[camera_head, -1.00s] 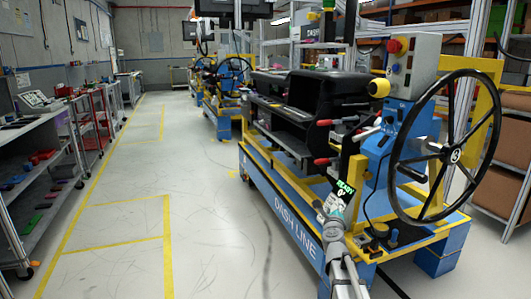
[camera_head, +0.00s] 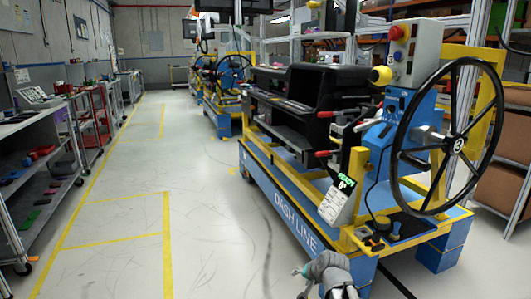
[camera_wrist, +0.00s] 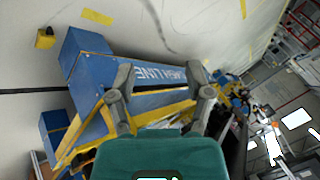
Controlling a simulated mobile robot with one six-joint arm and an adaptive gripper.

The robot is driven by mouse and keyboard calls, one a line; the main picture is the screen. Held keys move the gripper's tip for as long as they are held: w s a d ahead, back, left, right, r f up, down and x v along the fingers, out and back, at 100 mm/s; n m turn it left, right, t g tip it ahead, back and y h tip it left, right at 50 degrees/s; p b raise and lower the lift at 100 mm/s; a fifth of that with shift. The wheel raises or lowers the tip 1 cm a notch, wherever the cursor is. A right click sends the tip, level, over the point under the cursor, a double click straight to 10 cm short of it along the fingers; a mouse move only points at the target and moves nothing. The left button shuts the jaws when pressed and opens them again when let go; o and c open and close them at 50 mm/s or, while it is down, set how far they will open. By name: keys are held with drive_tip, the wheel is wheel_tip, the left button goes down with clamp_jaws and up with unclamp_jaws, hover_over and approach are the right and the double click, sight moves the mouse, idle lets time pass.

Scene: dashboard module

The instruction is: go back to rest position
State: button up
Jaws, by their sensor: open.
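My gripper (camera_head: 299,282) is low at the bottom of the head view, in front of the blue and yellow dash line stand (camera_head: 283,215). In the wrist view my gripper (camera_wrist: 163,75) has its two grey fingers spread apart with nothing between them. Beyond the fingers is the blue stand (camera_wrist: 165,72) with its white lettering, turned on its side in that picture. The black dashboard module (camera_head: 322,92) sits on the stand. The gripper is apart from the module.
A grey shelf (camera_head: 40,165) with coloured parts is on the left. The floor aisle (camera_head: 140,190) between is clear.

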drive_tip(key=s+d+f+n+g+h, duration=0.2)
drive_tip(key=s+d+n+g, duration=0.1)
drive_tip(key=s, duration=0.4)
drive_tip(key=s+d+f+n+g+h, duration=0.2)
drive_tip(key=s+f+g, duration=0.1)
drive_tip(key=s, duration=0.4)
wheel_tip(320, 180, up, 38)
drive_tip(key=p, duration=3.6)
drive_tip(key=shift+w+f+p, duration=0.2)
drive_tip(key=shift+f+p, duration=0.05)
drive_tip(key=shift+p, duration=0.1)
drive_tip(key=shift+d, duration=0.2)
